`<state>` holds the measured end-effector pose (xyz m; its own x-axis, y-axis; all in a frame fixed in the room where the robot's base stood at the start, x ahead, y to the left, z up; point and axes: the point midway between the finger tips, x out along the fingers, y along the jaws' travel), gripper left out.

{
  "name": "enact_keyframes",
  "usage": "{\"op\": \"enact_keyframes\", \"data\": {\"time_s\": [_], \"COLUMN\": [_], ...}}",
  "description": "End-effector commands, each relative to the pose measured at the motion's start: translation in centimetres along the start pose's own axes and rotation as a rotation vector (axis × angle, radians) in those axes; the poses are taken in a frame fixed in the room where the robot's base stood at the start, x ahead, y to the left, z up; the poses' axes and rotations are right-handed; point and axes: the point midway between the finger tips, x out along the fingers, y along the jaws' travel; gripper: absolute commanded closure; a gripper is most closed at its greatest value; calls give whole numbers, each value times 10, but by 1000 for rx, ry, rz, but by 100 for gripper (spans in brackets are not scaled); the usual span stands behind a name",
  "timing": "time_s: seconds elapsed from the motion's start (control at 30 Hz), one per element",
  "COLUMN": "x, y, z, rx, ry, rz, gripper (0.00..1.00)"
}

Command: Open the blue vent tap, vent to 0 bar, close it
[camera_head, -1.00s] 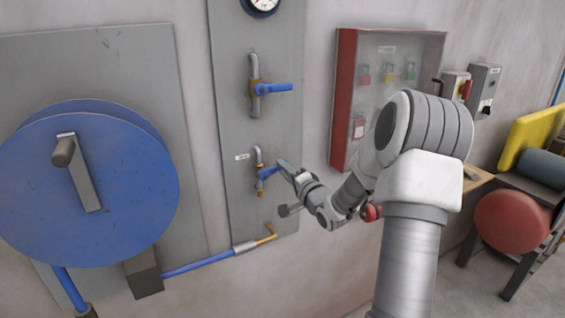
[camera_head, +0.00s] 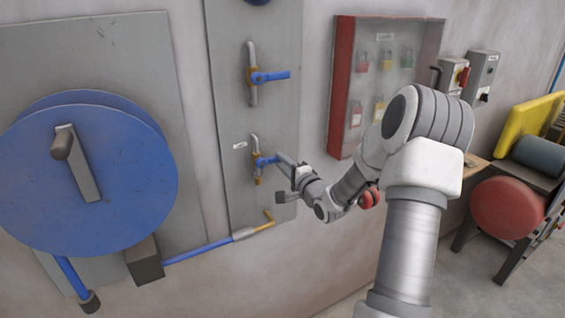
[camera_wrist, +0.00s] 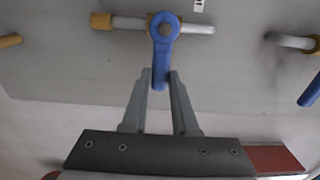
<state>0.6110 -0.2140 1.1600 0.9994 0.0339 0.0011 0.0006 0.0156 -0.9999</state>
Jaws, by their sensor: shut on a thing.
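The lower blue tap (camera_head: 266,161), taken as the vent tap, sits on a short pipe on the grey panel (camera_head: 226,95). Its handle stands crosswise to the pipe. In the wrist view the blue handle (camera_wrist: 164,48) runs from its round hub down between my fingers. My gripper (camera_wrist: 160,76) is shut on the handle's free end. In the head view my gripper (camera_head: 281,159) reaches it from the right. The pressure gauge (camera_head: 257,1) is almost wholly cut off at the top edge, so its reading is hidden.
A second blue tap (camera_head: 271,77) is higher on the panel; its handle (camera_wrist: 311,91) shows at the wrist view's right edge. A large blue reel (camera_head: 120,185) stands left. A red lock cabinet (camera_head: 344,90) hangs right. A blue hose (camera_head: 200,252) runs below.

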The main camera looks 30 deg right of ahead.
Motion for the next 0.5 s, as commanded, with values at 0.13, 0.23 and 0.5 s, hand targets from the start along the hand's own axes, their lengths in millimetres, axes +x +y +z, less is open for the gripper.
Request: {"op": "enact_keyframes", "data": {"time_s": [0.13, 0.23, 0.5], "x": [0, 0, 0], "y": [0, 0, 0], "z": [1, 0, 0], "rx": [1, 1, 0], "ry": [-1, -1, 0], "rz": [-1, 0, 1], "gripper": [57, 43, 43]}}
